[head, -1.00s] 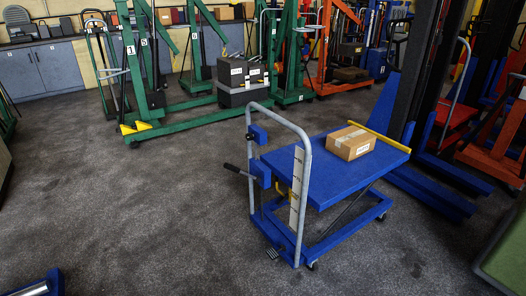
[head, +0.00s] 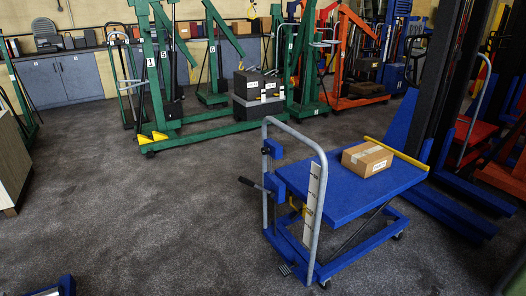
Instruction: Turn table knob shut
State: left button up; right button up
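A blue lift table trolley (head: 345,200) stands at right of centre in the head view, with a grey push handle (head: 318,170). A black lever (head: 250,184) sticks out to the left of the handle. A small yellow part (head: 294,203) shows behind the handle, low down beside a white scale strip (head: 313,205); I cannot tell whether it is the knob. A cardboard box (head: 367,159) lies on the blue table top, next to a yellow bar (head: 397,152) at its far edge. Neither of my grippers is in view.
The dark floor (head: 150,220) in front and left of the trolley is clear. Green hoists (head: 200,133) stand behind, a blue stacker (head: 445,205) at right. A cabinet (head: 12,170) stands at the left edge; a blue object (head: 66,285) is at bottom left.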

aim_at(265, 150)
jog(key=i+j+z, duration=0.1)
jog(key=i+j, duration=0.65)
jog(key=i+j+z, duration=0.1)
jog(key=i+j, duration=0.6)
jog(key=j, duration=0.2)
